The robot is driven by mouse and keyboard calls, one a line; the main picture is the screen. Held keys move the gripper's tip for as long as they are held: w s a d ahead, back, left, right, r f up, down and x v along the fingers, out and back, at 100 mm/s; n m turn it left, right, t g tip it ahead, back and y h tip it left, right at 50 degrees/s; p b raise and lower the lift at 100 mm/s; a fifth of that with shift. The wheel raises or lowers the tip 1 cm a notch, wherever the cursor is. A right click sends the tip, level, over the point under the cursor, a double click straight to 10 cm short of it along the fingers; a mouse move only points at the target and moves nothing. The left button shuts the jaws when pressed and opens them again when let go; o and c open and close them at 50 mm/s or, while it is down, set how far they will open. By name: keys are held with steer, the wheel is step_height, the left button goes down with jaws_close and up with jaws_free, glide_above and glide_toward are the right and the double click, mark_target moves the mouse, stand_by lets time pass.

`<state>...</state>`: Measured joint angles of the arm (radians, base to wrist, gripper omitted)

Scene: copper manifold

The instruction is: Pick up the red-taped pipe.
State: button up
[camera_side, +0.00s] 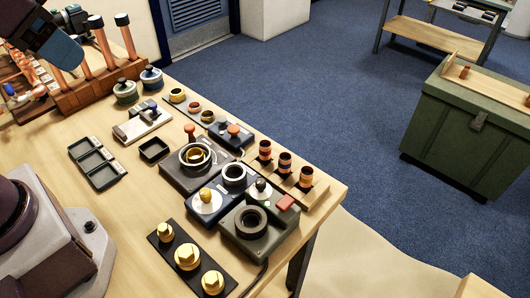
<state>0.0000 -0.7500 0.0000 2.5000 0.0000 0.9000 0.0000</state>
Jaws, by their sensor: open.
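Several copper pipes stand upright in a wooden rack (95,92) at the upper left. I cannot tell for sure which pipe carries the red tape. My gripper (62,58), dark blue-grey, is at the upper left corner over the rack's left part, in front of some pipes. It is open; its fingertips are hard to make out, and I cannot tell whether it touches a pipe.
Copper fittings lie left of the rack. The front-middle tabletop (125,220) is clear.

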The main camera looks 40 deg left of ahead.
steer(key=n+g, duration=0.6)
steer(key=n, duration=1)
glide_above(265, 144)
step_height(265, 144, down, 20)
step_height(265, 144, down, 12)
steer(key=shift+f, duration=0.25)
steer(key=c, duration=1)
